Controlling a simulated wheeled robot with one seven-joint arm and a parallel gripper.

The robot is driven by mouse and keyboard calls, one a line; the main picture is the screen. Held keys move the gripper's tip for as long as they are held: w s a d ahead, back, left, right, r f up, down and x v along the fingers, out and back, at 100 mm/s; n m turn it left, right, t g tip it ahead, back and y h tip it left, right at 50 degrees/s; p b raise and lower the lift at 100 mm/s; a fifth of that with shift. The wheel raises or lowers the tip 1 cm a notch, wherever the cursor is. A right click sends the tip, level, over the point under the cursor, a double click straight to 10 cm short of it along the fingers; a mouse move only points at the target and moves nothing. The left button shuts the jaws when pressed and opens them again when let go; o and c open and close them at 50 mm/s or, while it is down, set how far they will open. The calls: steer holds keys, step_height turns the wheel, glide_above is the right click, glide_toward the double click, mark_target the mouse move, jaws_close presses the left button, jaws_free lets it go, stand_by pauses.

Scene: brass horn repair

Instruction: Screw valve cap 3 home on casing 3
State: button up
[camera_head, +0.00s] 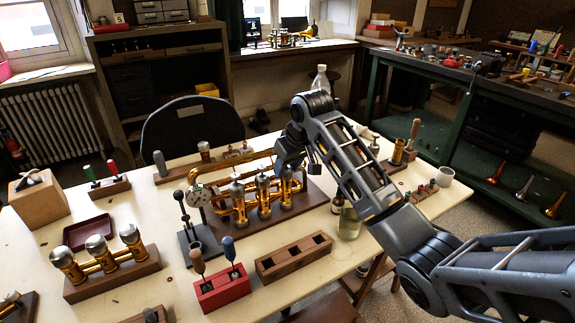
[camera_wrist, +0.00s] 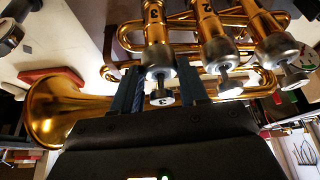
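The brass horn (camera_head: 240,208) stands on a dark wooden board, its three valve casings upright in a row. Casing 3 (camera_wrist: 155,20), marked 3, is at the left in the wrist view and at the right end of the row in the head view. Valve cap 3 (camera_wrist: 159,57), silver and knurled, sits at the casing's end, with a stem and a button marked 3 beyond it. My gripper (camera_wrist: 160,72) has one finger on each side of this cap, and the fingertips appear to touch it. The thread between cap and casing cannot be made out.
Casing 2's cap (camera_wrist: 220,52) is close beside my right finger in the wrist view. The horn's bell (camera_wrist: 50,112) is at the left there. A dial gauge (camera_head: 199,196) and a red tool block (camera_head: 221,290) stand near the horn in the head view.

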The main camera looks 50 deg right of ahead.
steer(key=o, duration=0.4)
steer(key=shift+o, duration=0.2)
steer(key=v, duration=0.7)
steer(key=shift+r, duration=0.4)
steer(key=shift+s, duration=0.1)
